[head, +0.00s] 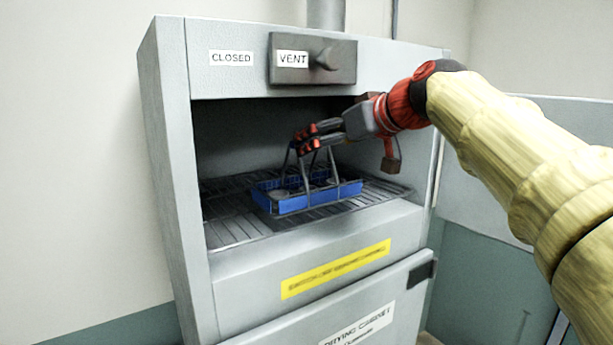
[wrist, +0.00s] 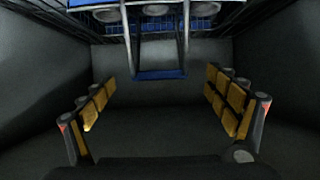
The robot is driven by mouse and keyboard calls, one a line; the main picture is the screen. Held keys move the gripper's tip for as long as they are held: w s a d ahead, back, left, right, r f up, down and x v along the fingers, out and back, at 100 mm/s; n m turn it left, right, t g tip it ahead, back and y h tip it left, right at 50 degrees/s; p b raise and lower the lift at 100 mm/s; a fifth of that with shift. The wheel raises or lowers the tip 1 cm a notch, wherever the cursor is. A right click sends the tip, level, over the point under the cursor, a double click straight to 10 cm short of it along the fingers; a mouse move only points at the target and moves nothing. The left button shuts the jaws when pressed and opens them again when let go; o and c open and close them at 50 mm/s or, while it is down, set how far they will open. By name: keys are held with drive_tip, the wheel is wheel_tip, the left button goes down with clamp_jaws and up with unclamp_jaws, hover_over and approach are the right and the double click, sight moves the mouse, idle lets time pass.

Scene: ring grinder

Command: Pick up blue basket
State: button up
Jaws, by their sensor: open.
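The blue basket (head: 308,201) stands on the wire rack (head: 235,228) inside the open grey cabinet. It holds several round grey items, and its thin grey handle frame rises above it. My gripper (head: 306,138) is inside the cabinet, at the top of the handle. In the wrist view the basket (wrist: 205,22) is at the top edge, and its blue handle bar (wrist: 160,75) lies midway between my open fingertips (wrist: 160,84). Gaps show on both sides of the bar, so the fingers do not appear to touch it.
The cabinet's side walls and the upper panel with the vent knob (head: 325,59) bound the opening around my arm. A front sill with a yellow label (head: 336,269) lies below the rack. Bare rack shows left and right of the basket.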

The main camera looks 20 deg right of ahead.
drive_tip(key=x, duration=0.2)
drive_tip(key=r+p+x, duration=0.1)
drive_tip(key=x, duration=0.2)
drive_tip(key=p+x, duration=0.1)
drive_tip(key=x, duration=0.1)
drive_tip(key=shift+w+a, duration=0.1)
drive_tip(key=shift+w, duration=0.4)
drive_tip(key=shift+s+r, duration=0.1)
drive_tip(key=shift+s, duration=0.05)
drive_tip(key=shift+c, duration=0.5)
drive_tip(key=shift+c, duration=1.2)
drive_tip(key=c, duration=1.6)
drive_tip(key=shift+r, duration=0.1)
drive_tip(key=shift+c, duration=0.3)
